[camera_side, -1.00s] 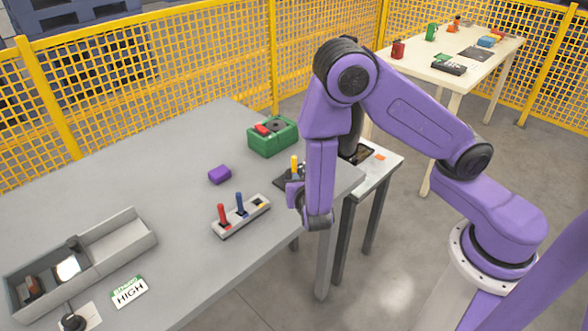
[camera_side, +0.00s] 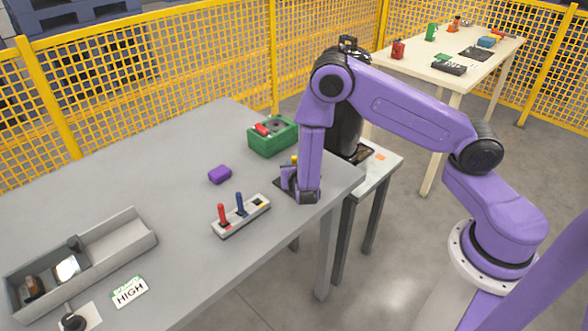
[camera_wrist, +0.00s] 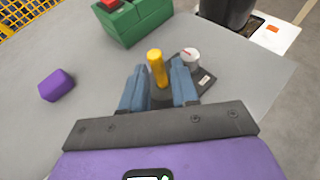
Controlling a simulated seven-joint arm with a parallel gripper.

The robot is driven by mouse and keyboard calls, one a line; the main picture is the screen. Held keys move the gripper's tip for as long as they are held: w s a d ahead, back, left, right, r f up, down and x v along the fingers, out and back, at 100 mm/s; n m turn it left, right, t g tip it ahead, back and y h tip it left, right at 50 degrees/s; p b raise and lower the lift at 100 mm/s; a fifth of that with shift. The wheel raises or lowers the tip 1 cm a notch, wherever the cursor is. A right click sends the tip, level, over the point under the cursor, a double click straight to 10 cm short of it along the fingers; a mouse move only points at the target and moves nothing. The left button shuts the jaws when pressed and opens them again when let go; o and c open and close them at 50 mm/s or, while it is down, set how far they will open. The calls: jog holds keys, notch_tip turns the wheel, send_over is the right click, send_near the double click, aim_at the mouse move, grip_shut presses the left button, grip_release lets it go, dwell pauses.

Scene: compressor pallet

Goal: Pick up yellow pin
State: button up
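The yellow pin (camera_wrist: 156,68) stands upright on a dark base plate (camera_wrist: 200,82), next to a round white gauge (camera_wrist: 190,57) with a red needle. My gripper (camera_wrist: 159,80) is open, with one blue-grey finger on each side of the pin in the wrist view. The pin shows between the fingers, and I see gaps beside it. In the side view my gripper (camera_side: 291,178) is low over the plate, and only the tip of the pin (camera_side: 295,159) shows above it; the rest is hidden.
A green box (camera_side: 273,137) with a red part stands behind the plate. A purple block (camera_side: 219,174) lies to the left. A grey rack (camera_side: 241,217) with red and blue pins is in front. A grey tray (camera_side: 113,243) and a HIGH card (camera_side: 129,292) lie further left.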

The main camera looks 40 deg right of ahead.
aim_at(293, 162)
jog(key=x, duration=0.5)
jog(key=shift+a+f, duration=0.15)
jog(key=shift+c, duration=0.3)
grip_shut()
